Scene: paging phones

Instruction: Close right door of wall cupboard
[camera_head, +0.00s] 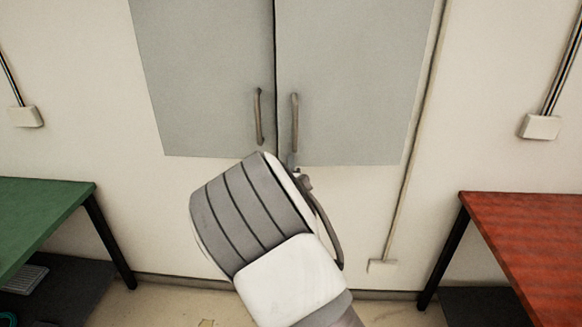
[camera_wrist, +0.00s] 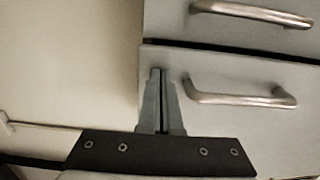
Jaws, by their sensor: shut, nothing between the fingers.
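The grey wall cupboard has a left door (camera_head: 205,70) and a right door (camera_head: 350,70), each with an upright metal bar handle. The right door's handle (camera_head: 295,122) is beside the middle seam. Both doors look flush or nearly so; a dark narrow gap shows between them. My gripper (camera_head: 292,160) is at the right door's lower edge near the seam, partly hidden by my wrist. In the wrist view my gripper (camera_wrist: 157,72) is shut and empty, its tips over the right door (camera_wrist: 215,65) close to its handle (camera_wrist: 240,96). Whether they touch it is unclear.
A green table (camera_head: 40,215) stands at the left and a red table (camera_head: 530,240) at the right. A conduit with a small box (camera_head: 382,265) runs down the wall right of the cupboard. The wall below the doors is bare.

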